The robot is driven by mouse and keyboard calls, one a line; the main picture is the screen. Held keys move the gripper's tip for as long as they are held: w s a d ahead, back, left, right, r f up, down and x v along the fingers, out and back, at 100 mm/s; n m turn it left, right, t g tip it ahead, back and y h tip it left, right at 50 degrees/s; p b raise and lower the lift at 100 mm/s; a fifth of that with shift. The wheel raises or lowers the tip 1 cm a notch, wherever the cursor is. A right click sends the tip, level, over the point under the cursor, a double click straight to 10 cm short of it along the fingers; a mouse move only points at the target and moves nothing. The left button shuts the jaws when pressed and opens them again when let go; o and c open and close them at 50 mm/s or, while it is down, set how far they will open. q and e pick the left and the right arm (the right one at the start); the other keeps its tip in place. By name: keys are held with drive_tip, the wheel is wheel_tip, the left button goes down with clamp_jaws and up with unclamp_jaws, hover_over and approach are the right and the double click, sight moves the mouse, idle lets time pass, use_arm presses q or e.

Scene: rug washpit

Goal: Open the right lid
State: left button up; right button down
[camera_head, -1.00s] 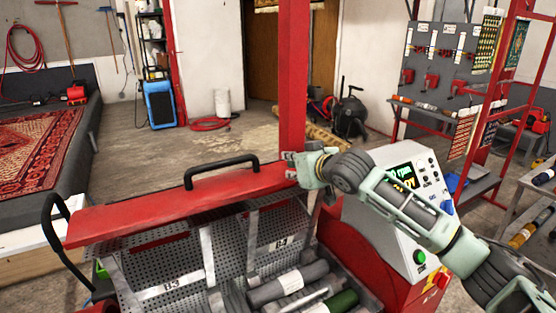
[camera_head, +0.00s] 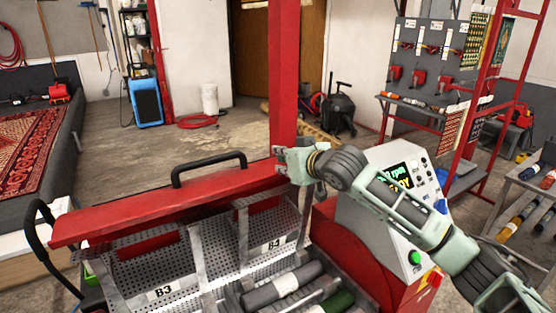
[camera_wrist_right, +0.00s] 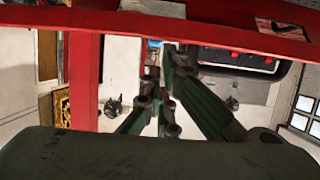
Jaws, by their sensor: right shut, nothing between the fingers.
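A red lid panel (camera_head: 130,212) with a black bar handle (camera_head: 208,166) stands along the back of the perforated metal bays in the head view. The bays (camera_head: 208,262), labelled B3 and B4, are uncovered and hold grey and green rolls. I cannot tell whether this panel is the right lid. My right gripper (camera_head: 283,161) is shut and empty at the panel's right end, at the foot of a red upright (camera_head: 283,75). Its dark fingers (camera_wrist_right: 155,115) also show in the right wrist view, below a red beam (camera_wrist_right: 200,32). Contact is unclear. My left gripper is out of view.
A grey control box (camera_head: 385,205) with a lit screen stands under my right forearm. A black hose-like handle (camera_head: 38,235) sits at the left. A patterned rug (camera_head: 35,150) lies behind at left. The floor beyond the panel (camera_head: 190,145) is mostly clear.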

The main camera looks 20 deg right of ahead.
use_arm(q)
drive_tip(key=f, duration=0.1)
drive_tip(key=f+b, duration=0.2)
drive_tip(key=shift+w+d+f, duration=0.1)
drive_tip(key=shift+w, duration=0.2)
use_arm(e)
drive_tip(key=v, duration=0.9)
drive_tip(key=shift+w+r, duration=0.15)
drive_tip(key=shift+r, duration=0.2)
